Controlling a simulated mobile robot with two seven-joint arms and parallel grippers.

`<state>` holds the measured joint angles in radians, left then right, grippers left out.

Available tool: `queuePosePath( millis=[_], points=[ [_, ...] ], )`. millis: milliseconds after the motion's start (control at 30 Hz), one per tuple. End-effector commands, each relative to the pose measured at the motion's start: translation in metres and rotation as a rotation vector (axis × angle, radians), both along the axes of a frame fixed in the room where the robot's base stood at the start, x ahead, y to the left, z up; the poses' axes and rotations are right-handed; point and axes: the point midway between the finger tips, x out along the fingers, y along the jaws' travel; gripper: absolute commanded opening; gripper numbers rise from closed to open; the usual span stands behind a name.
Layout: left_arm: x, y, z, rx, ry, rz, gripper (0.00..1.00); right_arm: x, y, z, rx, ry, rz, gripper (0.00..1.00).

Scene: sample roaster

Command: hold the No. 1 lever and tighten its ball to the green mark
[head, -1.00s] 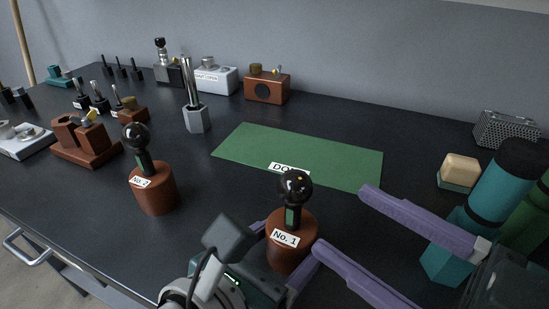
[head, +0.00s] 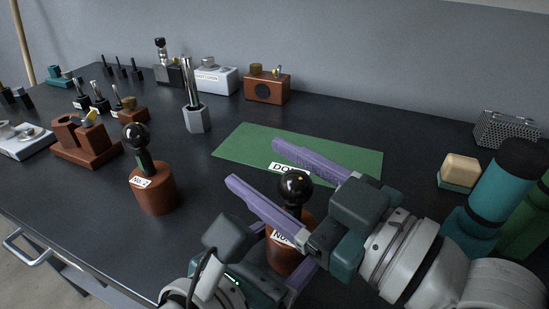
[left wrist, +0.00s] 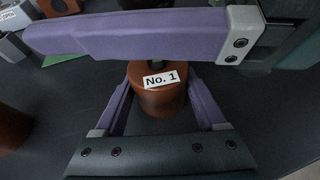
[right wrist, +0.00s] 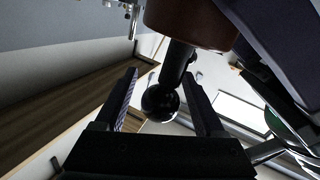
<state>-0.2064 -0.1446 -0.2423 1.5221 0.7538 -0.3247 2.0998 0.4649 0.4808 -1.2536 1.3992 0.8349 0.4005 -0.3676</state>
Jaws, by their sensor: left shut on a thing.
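The No. 1 lever has a black ball (head: 296,187) on a short dark stem above a round brown wooden base. The base, labelled No. 1, shows in the left wrist view (left wrist: 158,99). My left gripper (head: 281,252) is shut on this base, one finger on each side. My right gripper (head: 254,162) is open, its purple fingers on either side of the ball. In the right wrist view the ball (right wrist: 160,102) hangs between the fingers, with a gap on both sides. In the head view a right finger covers part of the base and lower stem, and I cannot make out the green mark.
The No. 2 lever (head: 153,188) stands upright to the left. A green mat (head: 240,143) lies behind No. 1. A cream block (head: 461,170) and teal cylinder (head: 505,185) are at the right. A grey hexagonal holder (head: 196,118) stands farther back.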

Motion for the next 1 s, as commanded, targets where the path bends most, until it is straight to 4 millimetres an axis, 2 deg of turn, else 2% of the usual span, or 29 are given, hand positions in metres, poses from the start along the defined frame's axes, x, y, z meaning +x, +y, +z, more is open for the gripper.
queuePosePath(
  millis=[67,600,1000],
  points=[
    [0.0000,0.0001,-0.0003,0.001,0.000,0.000,0.00,-0.0001,-0.0002,-0.0001,0.000,0.000,0.000,0.61],
    [-0.0001,0.0002,-0.0001,0.001,0.001,0.000,0.00,-0.0002,-0.0005,-0.0001,0.000,0.000,0.000,0.00],
    [-0.0001,0.0000,-0.0002,0.001,0.001,0.000,0.00,-0.0007,0.0024,0.0010,0.009,-0.001,-0.036,0.00]
  ],
)
